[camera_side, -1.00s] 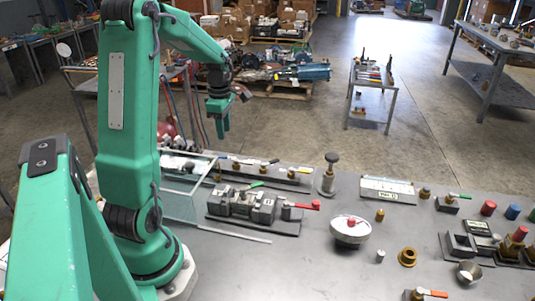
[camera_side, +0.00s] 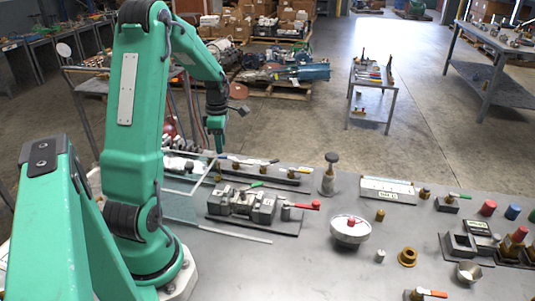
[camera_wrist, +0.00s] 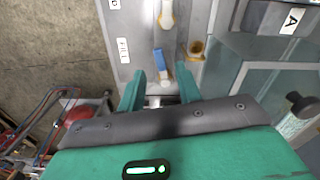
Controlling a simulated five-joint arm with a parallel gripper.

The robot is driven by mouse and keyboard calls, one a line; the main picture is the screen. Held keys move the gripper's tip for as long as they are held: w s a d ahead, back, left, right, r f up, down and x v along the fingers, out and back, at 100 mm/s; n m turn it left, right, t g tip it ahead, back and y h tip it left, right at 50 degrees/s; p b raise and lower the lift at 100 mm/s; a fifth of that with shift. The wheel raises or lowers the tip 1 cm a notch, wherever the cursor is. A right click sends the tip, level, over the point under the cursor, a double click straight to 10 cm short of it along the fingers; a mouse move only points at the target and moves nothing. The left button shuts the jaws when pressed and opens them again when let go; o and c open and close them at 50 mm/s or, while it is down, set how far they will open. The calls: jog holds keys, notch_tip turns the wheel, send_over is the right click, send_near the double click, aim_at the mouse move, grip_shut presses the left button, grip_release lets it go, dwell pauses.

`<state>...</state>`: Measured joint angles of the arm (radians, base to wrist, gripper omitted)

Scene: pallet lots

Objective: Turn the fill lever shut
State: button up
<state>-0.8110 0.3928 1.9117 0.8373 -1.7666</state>
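The fill lever (camera_wrist: 159,60) has a blue handle and shows in the wrist view beside the white label reading FILL (camera_wrist: 122,50). It sits on a grey plate, just beyond my fingertips and lined up with the gap between them. My gripper (camera_wrist: 161,84) is open, with two green fingers apart and nothing held. In the side view my gripper (camera_side: 217,150) points down over the left end of the row of levers at the back of the bench. Whether a finger touches the lever cannot be told.
A brass fitting (camera_wrist: 197,48) stands close to the right of the lever. Another lever (camera_wrist: 166,15) is farther along the plate. A clear-walled box (camera_side: 185,195) stands near my arm. A grey fixture with a red lever (camera_side: 304,206) lies in front of the row.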

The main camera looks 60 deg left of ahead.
aim_at(222, 156)
jog(key=shift+f, duration=1.65)
grip_shut()
